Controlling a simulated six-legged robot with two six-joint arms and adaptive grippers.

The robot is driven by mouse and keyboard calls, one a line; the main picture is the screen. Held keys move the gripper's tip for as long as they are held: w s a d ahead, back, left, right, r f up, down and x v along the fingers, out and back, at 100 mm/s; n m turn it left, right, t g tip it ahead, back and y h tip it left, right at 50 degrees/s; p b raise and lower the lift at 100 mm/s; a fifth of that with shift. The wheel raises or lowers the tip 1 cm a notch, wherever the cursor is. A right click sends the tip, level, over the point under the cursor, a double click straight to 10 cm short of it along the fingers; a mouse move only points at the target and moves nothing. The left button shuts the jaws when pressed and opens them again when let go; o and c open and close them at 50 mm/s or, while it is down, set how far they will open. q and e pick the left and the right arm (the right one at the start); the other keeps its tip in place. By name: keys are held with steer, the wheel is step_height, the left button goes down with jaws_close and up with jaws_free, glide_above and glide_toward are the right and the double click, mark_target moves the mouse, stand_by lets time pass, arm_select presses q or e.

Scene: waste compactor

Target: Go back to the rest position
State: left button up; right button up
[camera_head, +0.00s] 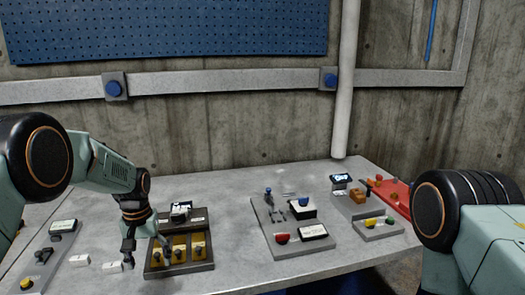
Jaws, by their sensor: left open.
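My left arm comes in from the left and bends down over the table. Its gripper (147,251) points downward with its fingers apart, and nothing shows between them. It is at the left edge of a dark panel with yellow plates and several dark switches (178,255). I cannot tell whether a finger touches the panel. Part of my right arm shows at the right edge, but its gripper is out of view.
The grey table (235,205) holds a middle panel (292,222) with a red button and small levers. Further right are a button box (377,227) and a red panel (392,193). A white pipe (346,80) stands behind.

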arm_select(q)
steer(key=s+d+f+m+b, duration=0.15)
steer(key=s+f+b, duration=0.25)
steer(key=s+f, duration=0.75)
steer(key=s+d+f+n+b, duration=0.1)
steer(key=s+d+f+b, duration=0.25)
steer(key=s+f, duration=0.8)
steer(key=s+f+b, duration=0.3)
steer(key=s, duration=0.7)
steer(key=s+d+f+m+b, duration=0.1)
steer(key=s+f+b, duration=0.2)
steer(key=s, duration=0.7)
steer(key=shift+s+f, duration=0.3)
steer(key=shift+f, duration=0.4)
